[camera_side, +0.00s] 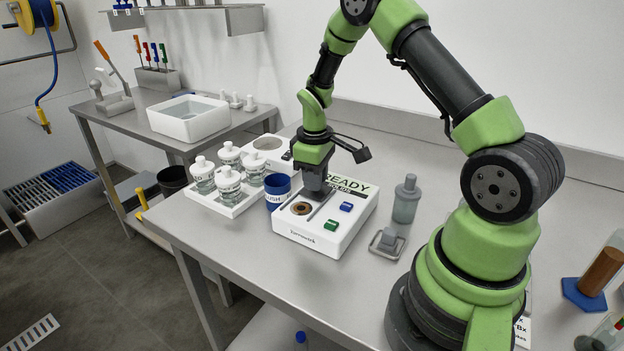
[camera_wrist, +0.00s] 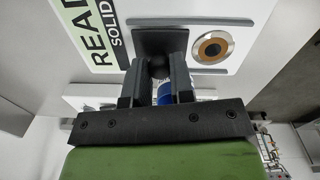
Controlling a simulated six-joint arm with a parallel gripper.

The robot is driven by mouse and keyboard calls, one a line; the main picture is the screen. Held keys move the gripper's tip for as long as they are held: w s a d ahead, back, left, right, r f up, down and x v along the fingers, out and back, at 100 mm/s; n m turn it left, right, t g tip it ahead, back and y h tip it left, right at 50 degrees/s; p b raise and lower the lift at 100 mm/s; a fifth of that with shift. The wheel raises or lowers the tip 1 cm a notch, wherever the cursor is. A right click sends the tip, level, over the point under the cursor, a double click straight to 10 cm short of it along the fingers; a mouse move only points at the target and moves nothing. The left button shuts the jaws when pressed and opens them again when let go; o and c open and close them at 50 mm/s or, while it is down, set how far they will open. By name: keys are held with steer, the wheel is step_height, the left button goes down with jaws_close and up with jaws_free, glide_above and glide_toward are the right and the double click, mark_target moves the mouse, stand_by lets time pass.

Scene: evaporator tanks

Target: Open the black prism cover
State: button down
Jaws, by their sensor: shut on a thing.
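The white instrument (camera_side: 285,230) stands on the grey bench with a green-edged READY label (camera_side: 347,184) and blue and green buttons. The round prism well (camera_side: 301,208), with its gold-brown ring, is uncovered in both views. My gripper (camera_side: 317,192) is low over the instrument top beside the well. In the wrist view my gripper (camera_wrist: 160,70) has its two fingers shut on the dark round knob of the black prism cover (camera_wrist: 160,40). The cover lies beside the prism well (camera_wrist: 211,47). The fingers hide part of it, and its exact tilt is unclear.
A grey bottle (camera_side: 406,200) and a small metal dish (camera_side: 387,243) are to the right. The bench front is clear.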

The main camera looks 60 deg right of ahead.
steer(key=c, duration=1)
jaws_free()
steer(key=r, duration=1)
steer(key=shift+a, duration=0.25)
steer(key=shift+r, duration=0.1)
steer(key=s+a+r+m+t+y, duration=0.1)
steer(key=s+a+r+m+t, duration=0.35)
steer(key=s+a+r, duration=0.75)
steer(key=s, duration=0.1)
steer(key=s+a+r+m+t+y, duration=0.1)
steer(key=a, duration=0.1)
steer(key=s+a+r+t, duration=0.1)
steer(key=s+a, duration=0.1)
steer(key=shift+s+a+t+y, duration=0.2)
steer(key=shift+s+t+y, duration=0.05)
steer(key=shift+s+y, duration=0.1)
